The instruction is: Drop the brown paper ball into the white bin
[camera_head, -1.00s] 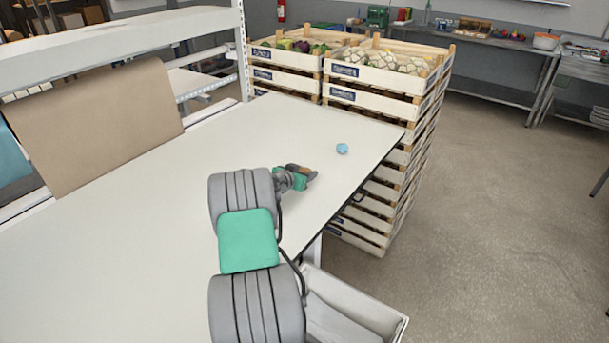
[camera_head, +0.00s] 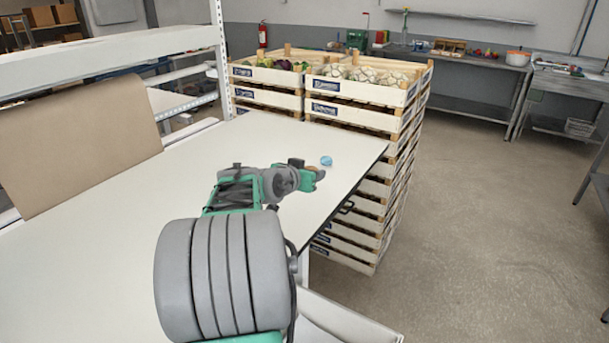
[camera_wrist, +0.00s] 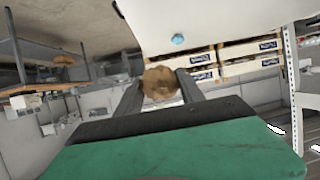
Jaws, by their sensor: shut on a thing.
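The brown paper ball (camera_wrist: 160,84) is crumpled and sits between the two fingers of my gripper (camera_wrist: 160,92) in the wrist view. My gripper is shut on it. In the head view my gripper (camera_head: 312,172) is above the white table near its right part, and the ball is hard to make out there. The white bin (camera_head: 340,322) stands at the bottom of the head view, below the table's front right edge. Only part of its rim and wall shows; my arm and the frame edge hide the rest.
A blue ball (camera_head: 326,160) lies on the white table (camera_head: 130,240) beyond my gripper; it also shows in the wrist view (camera_wrist: 178,39). Stacked wooden crates (camera_head: 365,110) with vegetables stand against the table's far end. A brown paper sheet (camera_head: 75,130) hangs at left. The floor at right is clear.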

